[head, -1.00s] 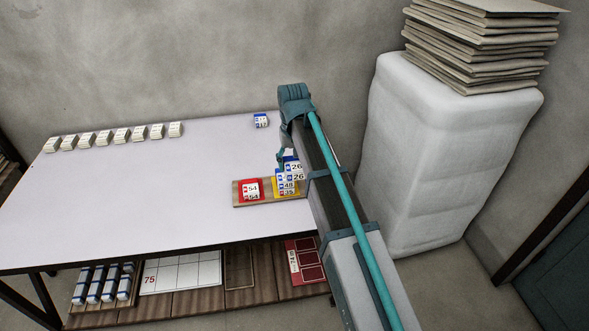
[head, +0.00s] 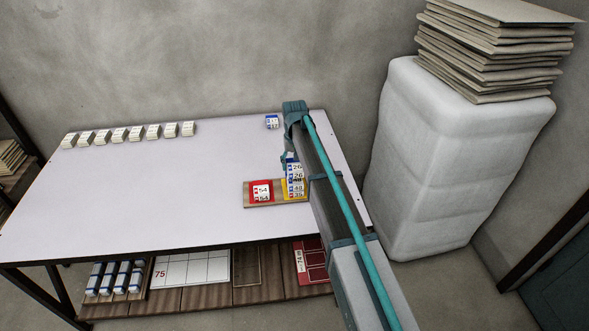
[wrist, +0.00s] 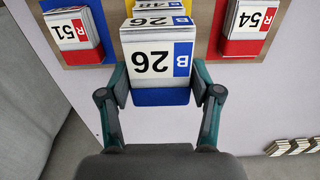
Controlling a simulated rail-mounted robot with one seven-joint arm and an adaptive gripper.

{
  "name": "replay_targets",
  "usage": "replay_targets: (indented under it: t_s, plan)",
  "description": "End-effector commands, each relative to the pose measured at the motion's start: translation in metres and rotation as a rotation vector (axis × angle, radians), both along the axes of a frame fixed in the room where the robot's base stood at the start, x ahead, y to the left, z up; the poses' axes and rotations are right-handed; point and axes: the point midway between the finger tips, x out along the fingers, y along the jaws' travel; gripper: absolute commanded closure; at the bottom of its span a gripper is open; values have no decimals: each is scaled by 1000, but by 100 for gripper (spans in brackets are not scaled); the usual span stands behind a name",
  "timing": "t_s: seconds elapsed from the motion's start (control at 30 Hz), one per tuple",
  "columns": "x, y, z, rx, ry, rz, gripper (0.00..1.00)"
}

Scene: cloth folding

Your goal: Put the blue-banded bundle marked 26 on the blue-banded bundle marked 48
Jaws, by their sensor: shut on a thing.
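My gripper (wrist: 162,86) is shut on the blue-banded bundle marked 26 (wrist: 157,59), with a finger on each side of it. In the head view the bundle marked 26 (head: 296,172) is directly above the bundle marked 48 (head: 298,188), looking close to level. I cannot tell whether the two touch. The bundle marked 48 stands on a bundle marked 35 (head: 298,196) at the yellow patch of a wooden board (head: 276,201). In the wrist view 48 is mostly hidden behind 26. My arm hides part of the gripper in the head view.
A red-banded bundle marked 54 (head: 261,191) stands left of the stack. A red-banded bundle marked 51 (wrist: 69,30) shows in the wrist view. A blue-banded bundle (head: 272,121) stands at the back. Several white bundles (head: 131,134) line the back left; the middle tabletop (head: 180,180) is clear.

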Motion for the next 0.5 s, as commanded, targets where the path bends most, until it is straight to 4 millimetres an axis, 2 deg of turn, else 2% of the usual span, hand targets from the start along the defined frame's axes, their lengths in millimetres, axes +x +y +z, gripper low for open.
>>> replay_targets:
  t_s: [0.2,0.5]
  plan:
    - [-1,0,-25,0,1,0,72]
    - [-1,0,-29,0,0,0,72]
